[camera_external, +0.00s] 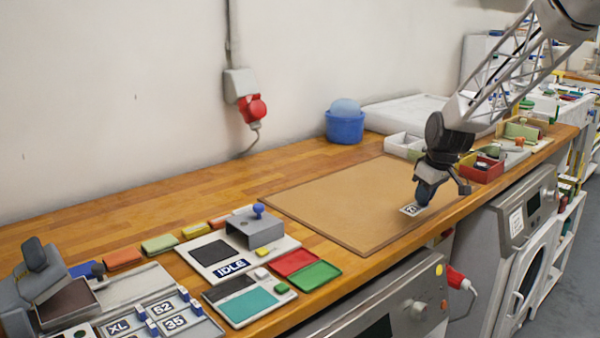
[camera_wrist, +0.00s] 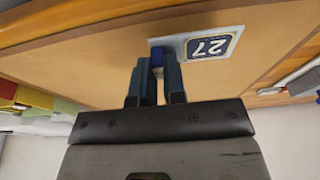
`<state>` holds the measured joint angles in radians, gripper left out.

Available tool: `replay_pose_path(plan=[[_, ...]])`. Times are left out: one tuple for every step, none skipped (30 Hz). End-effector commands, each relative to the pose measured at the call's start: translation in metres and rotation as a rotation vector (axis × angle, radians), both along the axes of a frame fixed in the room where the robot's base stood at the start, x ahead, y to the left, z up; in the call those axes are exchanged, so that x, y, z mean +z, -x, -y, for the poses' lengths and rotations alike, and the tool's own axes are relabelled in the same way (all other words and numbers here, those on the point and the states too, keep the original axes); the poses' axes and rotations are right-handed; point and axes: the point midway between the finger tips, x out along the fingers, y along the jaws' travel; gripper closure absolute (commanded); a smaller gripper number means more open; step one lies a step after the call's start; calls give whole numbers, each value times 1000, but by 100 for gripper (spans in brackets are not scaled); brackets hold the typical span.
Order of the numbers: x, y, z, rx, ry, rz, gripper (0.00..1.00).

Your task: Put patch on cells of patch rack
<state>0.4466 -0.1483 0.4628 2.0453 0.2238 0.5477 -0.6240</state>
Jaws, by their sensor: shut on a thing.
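My gripper (camera_wrist: 157,62) is shut on a patch (camera_wrist: 208,47) with a dark blue face and the number 27, upside down in the wrist view. In the external view my gripper (camera_external: 424,203) is over the right part of the brown mat, with the patch (camera_external: 413,210) at its fingertips. I cannot tell whether the patch touches the mat. The patch rack (camera_external: 122,298) is at the lower left in the external view. It shows patches marked XL (camera_external: 118,328), 52 (camera_external: 161,308) and 35 (camera_external: 174,322), with small blue and white pieces beside them.
The brown mat (camera_external: 330,205) is otherwise bare. A panel marked IDLE (camera_external: 230,268), a red tray (camera_external: 294,262), a green tray (camera_external: 315,275) and a teal pad (camera_external: 248,305) lie between mat and rack. A blue bin (camera_external: 345,126) stands at the wall. A red box (camera_external: 482,170) is right of my gripper.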

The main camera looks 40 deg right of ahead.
Motion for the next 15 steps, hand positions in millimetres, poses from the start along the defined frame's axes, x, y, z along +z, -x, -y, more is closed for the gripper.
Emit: replay_pose_path(plan=[[1, 4, -2, 0, 0, 0, 100], [0, 6, -3, 0, 0, 0, 100], [1, 9, -4, 0, 0, 0, 100], [1, 10, -4, 0, 0, 0, 100], [1, 11, -5, 0, 0, 0, 100], [1, 13, -6, 0, 0, 0, 100], [1, 14, -6, 0, 0, 0, 100], [1, 15, -6, 0, 0, 0, 100], [1, 15, -7, 0, 0, 0, 100], [2, 16, -7, 0, 0, 0, 100], [2, 16, -7, 0, 0, 0, 100], [2, 16, -7, 0, 0, 0, 100], [2, 16, -7, 0, 0, 0, 100], [2, 17, -7, 0, 0, 0, 100], [2, 17, -7, 0, 0, 0, 100]])
